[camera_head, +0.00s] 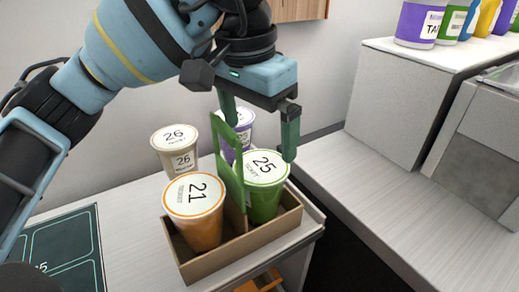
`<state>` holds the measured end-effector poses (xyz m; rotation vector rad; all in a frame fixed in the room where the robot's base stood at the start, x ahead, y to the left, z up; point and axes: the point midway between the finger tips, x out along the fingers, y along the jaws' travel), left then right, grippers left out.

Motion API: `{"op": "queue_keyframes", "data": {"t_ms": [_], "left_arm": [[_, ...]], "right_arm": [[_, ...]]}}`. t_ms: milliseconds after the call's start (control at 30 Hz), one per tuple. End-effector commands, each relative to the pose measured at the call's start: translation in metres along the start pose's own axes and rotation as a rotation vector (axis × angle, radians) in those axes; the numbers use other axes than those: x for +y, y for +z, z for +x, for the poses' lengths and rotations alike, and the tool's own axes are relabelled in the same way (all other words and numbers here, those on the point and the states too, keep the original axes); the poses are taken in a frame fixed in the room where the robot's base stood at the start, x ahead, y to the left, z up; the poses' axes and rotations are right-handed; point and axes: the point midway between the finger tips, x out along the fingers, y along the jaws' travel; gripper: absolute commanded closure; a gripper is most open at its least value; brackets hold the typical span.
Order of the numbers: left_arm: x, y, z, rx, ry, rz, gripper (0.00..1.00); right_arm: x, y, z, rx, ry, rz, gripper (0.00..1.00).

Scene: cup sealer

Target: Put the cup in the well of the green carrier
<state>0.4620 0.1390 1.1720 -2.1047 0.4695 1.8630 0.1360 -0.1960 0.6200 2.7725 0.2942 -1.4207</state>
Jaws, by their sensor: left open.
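The carrier is a brown open box (187,266) with a green upright handle (231,168) dividing it. A green cup (264,205) with a white lid marked 25 stands upright in the compartment right of the handle. An orange cup (203,230) marked 21 stands in the left compartment. My left gripper (260,142) is open, pointing down just above and behind the green cup's lid. Its right finger ends near the lid's back right edge; the other finger is partly hidden behind the handle. I cannot tell whether either touches the cup. My right gripper is out of view.
A beige cup (174,140) marked 26 and a partly hidden purple cup (246,118) stand behind the carrier. A dark panel (62,248) lies at left. The counter (130,210) ends just right of the carrier, at a dark gap. Several colourful containers stand on the right-hand unit.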

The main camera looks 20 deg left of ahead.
Motion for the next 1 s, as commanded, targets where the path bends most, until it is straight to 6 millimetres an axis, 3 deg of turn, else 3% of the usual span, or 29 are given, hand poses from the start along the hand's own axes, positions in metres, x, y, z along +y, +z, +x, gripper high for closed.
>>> {"op": "queue_keyframes", "data": {"t_ms": [100, 300, 1000], "left_arm": [[0.0, 0.0, -0.02, 0.004, -0.001, -0.001, 0.0], [0.0, 0.0, -0.034, 0.001, 0.0, 0.0, 0.0], [0.0, 0.0, -0.035, 0.0, 0.0, 0.0, 0.0]], "right_arm": [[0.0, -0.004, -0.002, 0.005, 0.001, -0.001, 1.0], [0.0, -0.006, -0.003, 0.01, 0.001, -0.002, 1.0], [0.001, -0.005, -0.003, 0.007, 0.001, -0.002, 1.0]]}}
